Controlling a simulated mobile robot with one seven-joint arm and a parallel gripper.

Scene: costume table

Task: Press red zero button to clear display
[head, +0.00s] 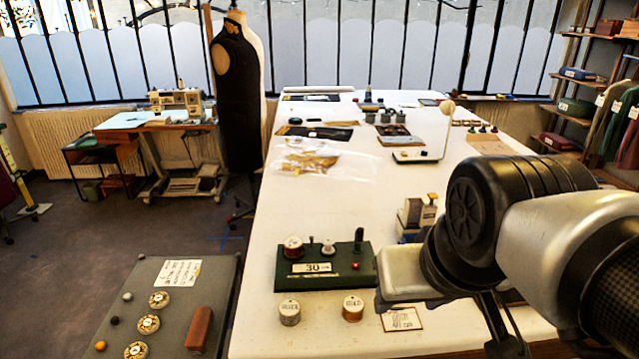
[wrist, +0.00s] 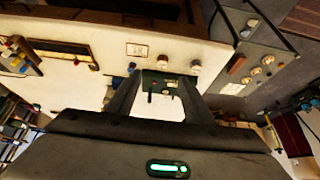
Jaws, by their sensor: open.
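A dark green device (head: 325,267) sits on the white table in the head view, with a white display plate (head: 318,268) reading 30. The red button (head: 355,266) is a small knob on its front, right of the display. In the wrist view the device (wrist: 160,82) appears small and upside down beyond my gripper (wrist: 160,98). The two fingers are spread apart with nothing between them, and clear of the device. The red button is too small to make out there.
A small cream-and-blue machine (head: 416,215) stands behind right.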

